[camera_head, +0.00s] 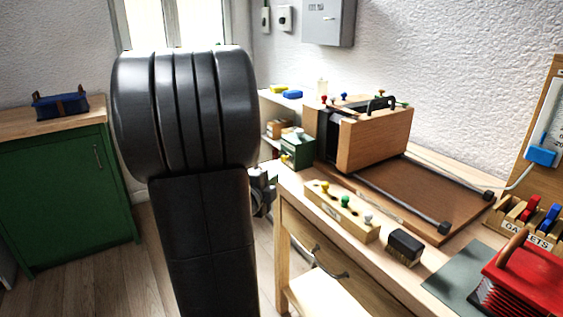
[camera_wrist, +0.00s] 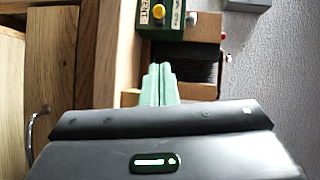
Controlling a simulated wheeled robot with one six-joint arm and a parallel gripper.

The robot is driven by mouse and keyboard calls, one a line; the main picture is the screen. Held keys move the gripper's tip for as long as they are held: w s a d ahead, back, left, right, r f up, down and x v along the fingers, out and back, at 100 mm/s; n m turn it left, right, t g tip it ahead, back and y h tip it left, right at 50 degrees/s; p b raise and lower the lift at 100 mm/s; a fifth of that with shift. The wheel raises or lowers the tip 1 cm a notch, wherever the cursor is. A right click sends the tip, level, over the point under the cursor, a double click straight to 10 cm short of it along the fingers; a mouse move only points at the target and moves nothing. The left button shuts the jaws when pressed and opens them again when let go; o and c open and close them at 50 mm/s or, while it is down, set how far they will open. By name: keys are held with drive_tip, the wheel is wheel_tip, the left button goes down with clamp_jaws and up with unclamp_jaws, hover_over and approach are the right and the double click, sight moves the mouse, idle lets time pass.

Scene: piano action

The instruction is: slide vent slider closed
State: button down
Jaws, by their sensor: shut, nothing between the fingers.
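The vent box is a small green box (camera_wrist: 150,30) at the top of the wrist view, with a white label that reads in part "ENT". Its slider has a yellow knob (camera_wrist: 158,12) on the front face. In the head view the green box (camera_head: 298,152) stands at the left end of the bench and the yellow knob (camera_head: 284,158) shows on its near side. My gripper (camera_wrist: 160,68) has pale green fingers, shut and empty, pointing toward the box with the knob beyond their tips. In the head view my arm hides most of the gripper.
A wooden block with coloured pegs (camera_head: 342,210) and a black block (camera_head: 404,247) lie nearer. A red concertina (camera_head: 525,280) is at right. A drawer handle (camera_wrist: 35,128) shows at left in the wrist view.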

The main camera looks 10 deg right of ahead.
idle(0.3)
approach(289, 158)
drive_tip(key=d, duration=0.1)
drive_tip(key=d+b, duration=0.1)
drive_tip(key=d, duration=0.1)
drive_tip(key=shift+s+r, duration=0.1)
drive_tip(key=shift+s, duration=0.25)
drive_tip(key=w, duration=0.3)
drive_tip(key=shift+w+f, duration=0.2)
drive_tip(key=shift+w+a, duration=0.1)
drive_tip(key=shift+w, duration=0.35)
drive_tip(key=w, duration=0.1)
drive_tip(key=w+a+p, duration=0.1)
drive_tip(key=w, duration=0.2)
drive_tip(key=shift+w+a+p, duration=0.4)
